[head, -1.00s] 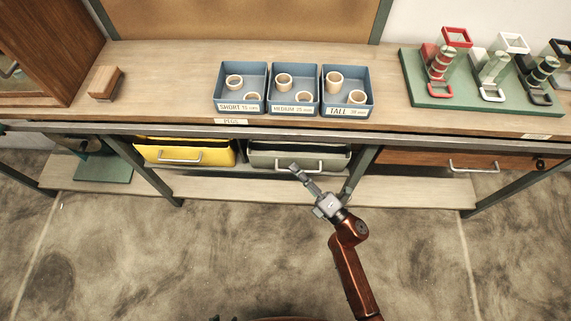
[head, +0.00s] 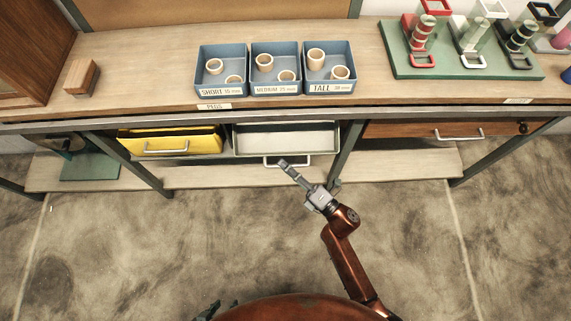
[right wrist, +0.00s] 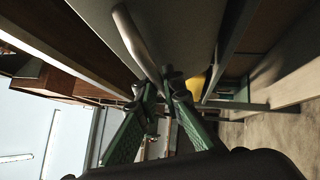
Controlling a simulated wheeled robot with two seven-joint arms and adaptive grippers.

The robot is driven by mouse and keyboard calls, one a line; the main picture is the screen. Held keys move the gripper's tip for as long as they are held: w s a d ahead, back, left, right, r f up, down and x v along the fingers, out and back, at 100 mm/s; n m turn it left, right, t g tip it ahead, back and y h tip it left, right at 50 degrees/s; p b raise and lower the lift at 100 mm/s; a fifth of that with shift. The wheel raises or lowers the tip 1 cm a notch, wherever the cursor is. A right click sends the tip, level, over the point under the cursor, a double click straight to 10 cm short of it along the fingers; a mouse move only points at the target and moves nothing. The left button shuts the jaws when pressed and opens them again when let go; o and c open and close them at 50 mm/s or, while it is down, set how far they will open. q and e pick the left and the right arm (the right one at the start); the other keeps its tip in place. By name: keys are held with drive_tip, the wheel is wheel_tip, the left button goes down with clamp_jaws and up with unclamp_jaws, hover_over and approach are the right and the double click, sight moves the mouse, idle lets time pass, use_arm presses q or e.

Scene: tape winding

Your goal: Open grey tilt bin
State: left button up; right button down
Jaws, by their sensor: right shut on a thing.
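The grey tilt bin (head: 286,139) hangs under the bench, right of the yellow bin. It is tilted forward, and its pale inside shows from above. Its metal handle (head: 272,164) is on the front, low. My right gripper (head: 284,164) is shut on this handle, the arm reaching up from the lower right. In the right wrist view the fingers (right wrist: 158,90) close at the end of the pale handle bar (right wrist: 140,42). A dark green part of my left gripper (head: 210,310) shows at the bottom edge; its fingers are not clear.
The yellow bin (head: 172,141) and a wooden drawer (head: 420,131) flank the grey bin. Bench legs (head: 348,148) stand close by on both sides. A lower shelf (head: 225,178) runs beneath. The floor in front is clear. Blue trays (head: 222,60) with rings stand on the bench.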

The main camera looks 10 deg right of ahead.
drive_tip(key=shift+f, duration=0.2)
drive_tip(key=c, duration=2.1)
unclamp_jaws()
drive_tip(key=shift+r, duration=0.1)
drive_tip(key=v, duration=1.2)
